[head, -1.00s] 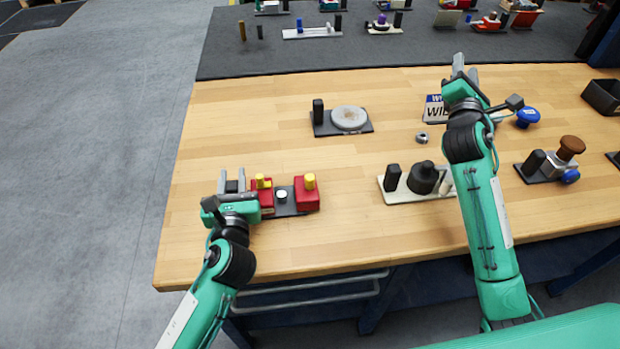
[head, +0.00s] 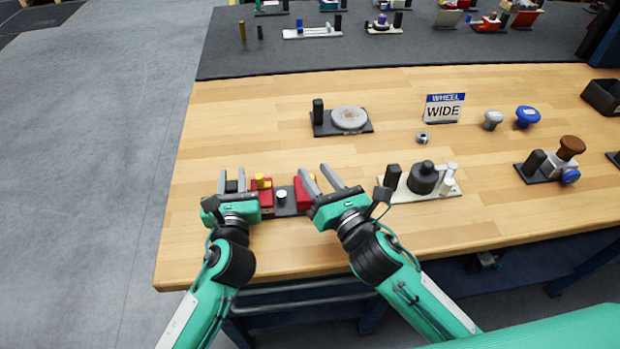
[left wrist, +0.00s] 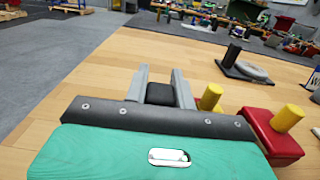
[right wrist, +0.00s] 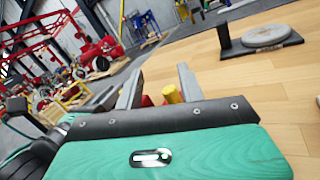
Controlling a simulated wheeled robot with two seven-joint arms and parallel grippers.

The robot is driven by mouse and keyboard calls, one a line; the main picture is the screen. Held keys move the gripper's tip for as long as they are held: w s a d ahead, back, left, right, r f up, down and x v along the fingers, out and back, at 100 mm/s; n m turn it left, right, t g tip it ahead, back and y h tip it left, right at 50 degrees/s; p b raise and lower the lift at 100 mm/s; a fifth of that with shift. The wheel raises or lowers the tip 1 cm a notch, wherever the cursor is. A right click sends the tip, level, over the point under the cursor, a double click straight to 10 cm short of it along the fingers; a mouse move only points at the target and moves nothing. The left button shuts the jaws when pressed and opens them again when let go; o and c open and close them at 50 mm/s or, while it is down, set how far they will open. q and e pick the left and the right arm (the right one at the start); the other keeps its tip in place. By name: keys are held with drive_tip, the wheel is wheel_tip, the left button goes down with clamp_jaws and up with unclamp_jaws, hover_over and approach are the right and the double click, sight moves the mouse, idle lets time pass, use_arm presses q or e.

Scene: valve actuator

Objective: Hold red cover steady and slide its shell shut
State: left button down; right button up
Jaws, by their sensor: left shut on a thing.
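The red cover is in two halves on a dark base plate (head: 284,209). The left red half (head: 265,196) and the right red half (head: 301,196) stand apart, with a white round knob (head: 281,195) between them. A yellow peg (head: 259,182) tops the left half. My left gripper (head: 231,182) is shut on the black post at the plate's left end; the post (left wrist: 160,94) shows between its fingers in the left wrist view. My right gripper (head: 319,176) is open beside the right half and partly hides it. In the right wrist view a yellow peg (right wrist: 172,94) shows between the fingers.
A plate with a grey disc (head: 349,118) lies behind. A cream plate with black and white parts (head: 428,187) is close to the right of my right gripper. A WHEEL WIDE sign (head: 444,108) stands further back. The table's front edge is near both arms.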

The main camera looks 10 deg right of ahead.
drive_tip(key=s+f+h, duration=0.1)
drive_tip(key=s, duration=0.2)
drive_tip(key=s+d+f+n+h, duration=0.1)
drive_tip(key=s, duration=0.2)
drive_tip(key=s+f, duration=0.1)
drive_tip(key=s, duration=0.1)
drive_tip(key=shift+s+d+f+n+h, duration=0.35)
drive_tip(key=shift+s+f+n+h, duration=0.05)
drive_tip(key=x, duration=1.2)
drive_tip(key=shift+s, duration=0.1)
clamp_jaws()
drive_tip(key=shift+a, duration=0.1)
